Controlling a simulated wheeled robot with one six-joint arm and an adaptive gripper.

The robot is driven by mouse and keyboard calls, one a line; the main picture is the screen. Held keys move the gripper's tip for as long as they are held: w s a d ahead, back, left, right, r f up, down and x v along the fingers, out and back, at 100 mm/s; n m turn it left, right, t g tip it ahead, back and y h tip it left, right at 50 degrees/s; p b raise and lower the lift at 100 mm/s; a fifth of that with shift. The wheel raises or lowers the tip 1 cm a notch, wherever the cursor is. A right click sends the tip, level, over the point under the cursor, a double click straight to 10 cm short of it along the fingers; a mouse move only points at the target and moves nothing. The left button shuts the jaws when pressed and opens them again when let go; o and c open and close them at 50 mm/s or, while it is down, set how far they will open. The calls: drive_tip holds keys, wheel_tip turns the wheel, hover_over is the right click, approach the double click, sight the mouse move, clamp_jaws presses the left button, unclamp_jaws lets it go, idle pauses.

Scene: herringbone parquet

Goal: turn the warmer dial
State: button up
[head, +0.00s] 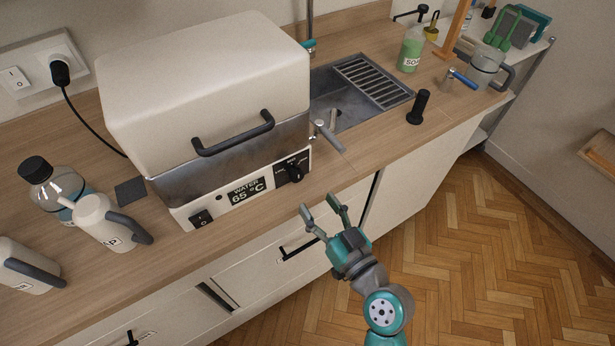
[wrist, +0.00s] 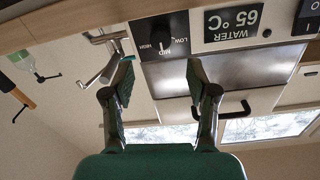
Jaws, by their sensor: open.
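The warmer (head: 205,95) is a cream box with a steel lower part and a dark lid handle, standing on the wooden counter. Its front panel has a black dial (head: 295,173) at the right end, beside a display reading WATER 65 °C (head: 247,191). The dial (wrist: 160,45) shows upside down in the wrist view, with LOW, MID and HIGH marks around it; its exact setting is hard to tell. My gripper (head: 320,206) is open and empty, in front of the counter edge and apart from the dial. In the wrist view the dial appears between and beyond the fingertips (wrist: 160,73).
A lever tap (head: 326,132) stands just right of the warmer, by the sink (head: 345,105). A black power switch (head: 201,218) is at the panel's left end. Bottles and jugs stand at the left. Drawer handles (head: 298,248) stick out below. The parquet floor at right is clear.

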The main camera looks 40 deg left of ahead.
sight(299, 178)
drive_tip(key=x, duration=0.8)
drive_tip(key=shift+w+a, duration=0.1)
drive_tip(key=shift+a, duration=0.25)
clamp_jaws()
